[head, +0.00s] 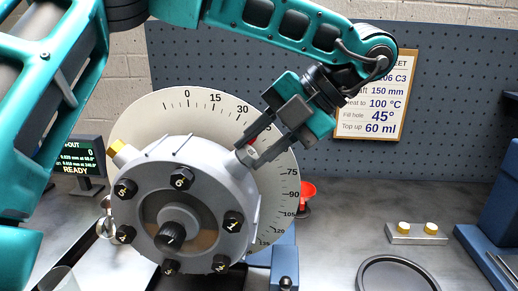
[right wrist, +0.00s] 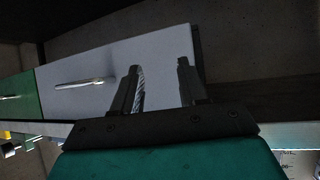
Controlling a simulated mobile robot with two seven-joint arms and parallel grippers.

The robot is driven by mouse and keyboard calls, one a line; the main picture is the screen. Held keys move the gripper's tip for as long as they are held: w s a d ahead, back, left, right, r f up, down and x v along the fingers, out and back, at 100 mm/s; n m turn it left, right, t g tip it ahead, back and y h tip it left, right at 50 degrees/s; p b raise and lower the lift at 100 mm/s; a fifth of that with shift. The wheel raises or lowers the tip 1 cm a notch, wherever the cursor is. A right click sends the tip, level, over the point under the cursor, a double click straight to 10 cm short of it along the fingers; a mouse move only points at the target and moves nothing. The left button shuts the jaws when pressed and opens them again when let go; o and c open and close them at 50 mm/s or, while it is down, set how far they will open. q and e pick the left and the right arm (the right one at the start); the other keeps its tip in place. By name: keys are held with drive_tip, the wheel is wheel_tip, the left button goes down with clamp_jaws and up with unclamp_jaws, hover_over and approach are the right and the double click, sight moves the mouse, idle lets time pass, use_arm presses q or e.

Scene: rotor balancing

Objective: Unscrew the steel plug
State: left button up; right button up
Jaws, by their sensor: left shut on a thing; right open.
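The grey round housing (head: 205,165) stands in front of a dial plate with degree marks (head: 283,170). My left gripper (head: 247,153) reaches down from the upper right and is shut on the steel plug (head: 243,155) at the housing's upper right rim. The fingers hide much of the plug, and a small red patch shows between them. I cannot tell how far the plug is threaded in. My right gripper (right wrist: 158,65) shows only in the right wrist view, open, with nothing visibly held between its fingers.
A dark round tray (head: 397,276) and a block with two yellow caps (head: 417,235) lie right. A white panel (right wrist: 75,105) lies beyond my right gripper.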

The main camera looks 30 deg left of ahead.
use_arm(q)
drive_tip(key=n, duration=0.3)
drive_tip(key=shift+b, duration=0.3)
